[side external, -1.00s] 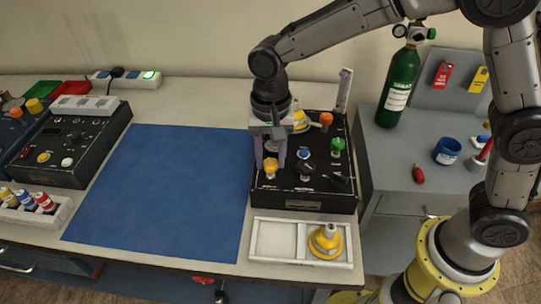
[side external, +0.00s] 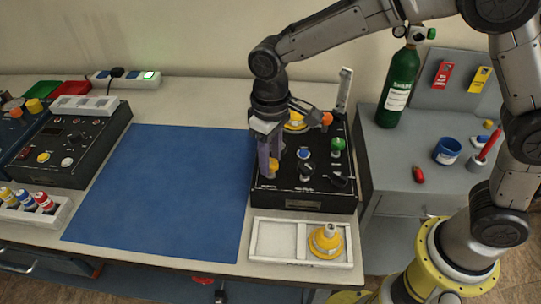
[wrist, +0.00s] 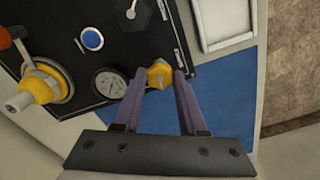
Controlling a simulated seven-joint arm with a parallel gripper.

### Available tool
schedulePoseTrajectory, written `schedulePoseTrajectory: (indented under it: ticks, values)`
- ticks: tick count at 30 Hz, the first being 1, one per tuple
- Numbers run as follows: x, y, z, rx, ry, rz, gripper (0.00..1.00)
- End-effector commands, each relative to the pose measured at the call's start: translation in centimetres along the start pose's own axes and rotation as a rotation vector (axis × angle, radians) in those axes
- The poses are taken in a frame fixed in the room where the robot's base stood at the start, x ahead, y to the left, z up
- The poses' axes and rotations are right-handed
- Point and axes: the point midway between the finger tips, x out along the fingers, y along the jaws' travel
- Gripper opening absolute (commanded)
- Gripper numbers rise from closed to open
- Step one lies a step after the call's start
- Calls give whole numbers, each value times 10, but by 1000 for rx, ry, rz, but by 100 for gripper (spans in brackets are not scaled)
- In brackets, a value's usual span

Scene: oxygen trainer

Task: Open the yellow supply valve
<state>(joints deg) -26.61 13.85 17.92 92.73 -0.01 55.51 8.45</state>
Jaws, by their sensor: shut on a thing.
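The yellow supply valve (side external: 274,166) is a small yellow knob at the left front of the black trainer panel (side external: 285,193). In the wrist view the yellow knob (wrist: 159,74) sits between my fingertips. My gripper (side external: 267,168) points down at the panel's left edge, its purple fingers shut on the knob and hiding part of it in the side view. The gripper (wrist: 160,78) also shows in the wrist view, with a finger on each side of the knob. A round gauge (wrist: 110,83) is beside it.
A white tray (side external: 273,240) with a yellow fitting (side external: 326,241) stands in front. The blue mat (side external: 160,190) is clear.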

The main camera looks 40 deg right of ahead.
Motion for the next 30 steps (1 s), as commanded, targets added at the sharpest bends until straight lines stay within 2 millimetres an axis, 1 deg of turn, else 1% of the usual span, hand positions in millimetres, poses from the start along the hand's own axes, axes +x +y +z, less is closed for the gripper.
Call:
schedulePoseTrajectory:
  ticks: [9, 18, 24, 30]
  values:
    - [0, 0, 0, -301, 2, 0, 0]
    - [0, 0, 0, -546, 1, 0, 0]
    - [0, 0, 0, -657, 1, 0, 0]
    - [-1, 0, 0, -721, 2, 1, 0]
